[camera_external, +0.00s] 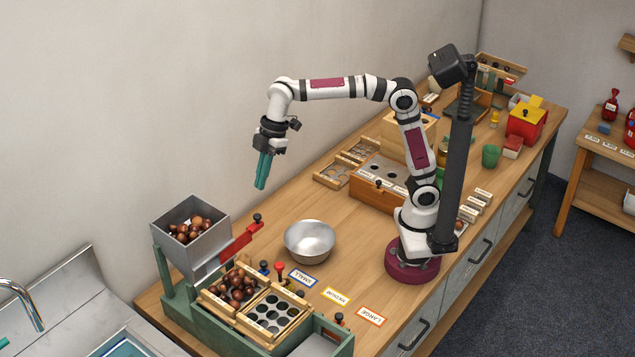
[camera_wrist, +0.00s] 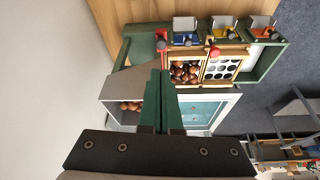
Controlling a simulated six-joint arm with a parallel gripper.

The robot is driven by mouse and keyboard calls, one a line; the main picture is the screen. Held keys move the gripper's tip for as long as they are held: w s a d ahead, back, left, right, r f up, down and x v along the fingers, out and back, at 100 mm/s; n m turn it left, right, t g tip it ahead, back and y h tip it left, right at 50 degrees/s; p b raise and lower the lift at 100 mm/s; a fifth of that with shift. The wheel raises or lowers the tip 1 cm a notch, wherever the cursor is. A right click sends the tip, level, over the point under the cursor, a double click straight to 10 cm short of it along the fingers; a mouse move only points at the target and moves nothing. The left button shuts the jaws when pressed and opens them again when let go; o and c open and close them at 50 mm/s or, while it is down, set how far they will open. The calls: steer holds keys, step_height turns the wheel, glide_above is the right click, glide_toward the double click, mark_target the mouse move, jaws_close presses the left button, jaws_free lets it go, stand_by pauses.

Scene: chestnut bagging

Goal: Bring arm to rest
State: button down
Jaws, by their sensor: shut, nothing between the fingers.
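My gripper (camera_external: 263,171) hangs above the left part of the wooden workbench (camera_external: 275,213), pointing down, with its teal fingers together and nothing between them. In the wrist view the shut green fingers (camera_wrist: 162,88) show over the chestnut station, hiding part of its hopper. My arm is raised and bent, its base on the bench to the right of a metal bowl (camera_external: 310,241). The gripper is up and to the left of that bowl, apart from everything.
A grey hopper (camera_external: 171,247) of chestnuts stands at the bench's near left. Beside it are a chestnut tray (camera_external: 217,297) and a tray with round holes (camera_external: 284,301). Wooden boxes (camera_external: 376,197) stand behind my arm. A sink (camera_external: 62,306) lies left.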

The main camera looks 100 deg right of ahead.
steer(key=shift+s+d+r, duration=0.1)
steer(key=shift+s+r, duration=0.05)
steer(key=shift+r, duration=0.35)
steer(key=s+f+m+g, duration=0.1)
steer(key=s+f+m, duration=0.3)
steer(key=s, duration=0.5)
steer(key=s+a+f+m+g, duration=0.1)
steer(key=s+f+m, duration=0.3)
steer(key=s, duration=0.6)
steer(key=s+f+m+g, duration=0.1)
steer(key=s+f+m, duration=0.3)
steer(key=s, duration=0.6)
step_height(320, 180, down, 3)
steer(key=shift+s+a+r+m+h, duration=0.2)
steer(key=shift+s+m+h, duration=0.1)
steer(key=shift+m, duration=0.1)
steer(key=shift+w, duration=0.1)
